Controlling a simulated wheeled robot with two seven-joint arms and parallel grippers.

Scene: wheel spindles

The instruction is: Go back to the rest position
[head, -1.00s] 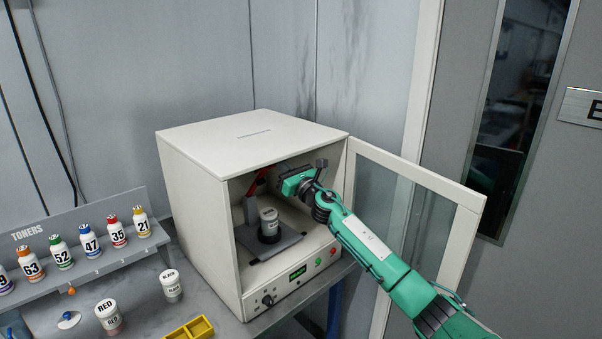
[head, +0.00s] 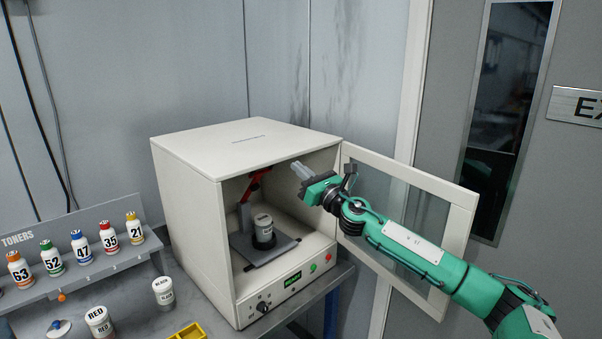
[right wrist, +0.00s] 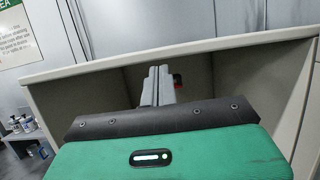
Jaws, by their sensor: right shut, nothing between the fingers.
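My right gripper (head: 300,170) is shut and empty, at the open front of the white box-shaped machine (head: 195,190). In the right wrist view its fingers (right wrist: 158,85) are together, with the machine's opening behind them. A white jar (head: 263,221) with a dark base stands upright inside the machine on a dark platform (head: 284,246), under a red-handled lever (head: 258,178). The right gripper is above and to the right of this jar, apart from it. My left gripper is not in view.
The machine's glazed door (head: 425,205) stands open to the right, close to my right arm. Toner bottles (head: 84,248) stand in a rack on the left. A RED jar (head: 99,322), a BLACK jar (head: 163,291) and a yellow tray (head: 190,333) are on the bench.

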